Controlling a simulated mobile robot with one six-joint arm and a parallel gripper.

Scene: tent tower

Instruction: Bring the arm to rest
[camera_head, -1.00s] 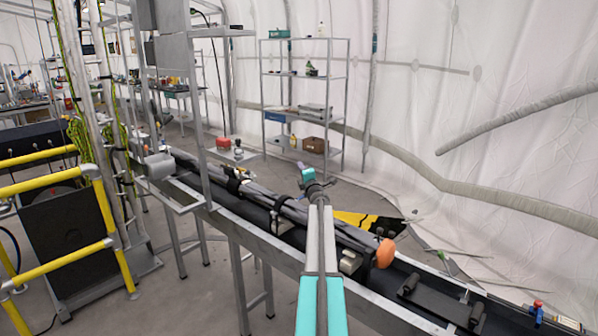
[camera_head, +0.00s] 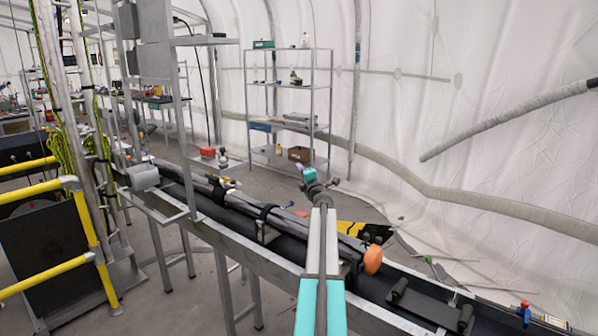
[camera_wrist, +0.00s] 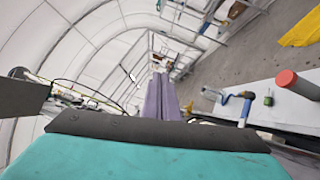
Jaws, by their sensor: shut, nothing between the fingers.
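My arm reaches forward from the bottom middle of the head view, with teal and grey links. My gripper (camera_head: 300,168) is at its far end, above the long bench and apart from things there. In the wrist view, its two long purple fingers (camera_wrist: 161,97) lie side by side, shut, with nothing visible between them.
A long dark device with an orange end (camera_head: 373,260) lies along the bench (camera_head: 278,275) below my arm. A yellow railing (camera_head: 84,264) stands at left. A shelf rack (camera_head: 329,105) stands behind, before the white tent wall (camera_head: 450,110). Air around my gripper looks clear.

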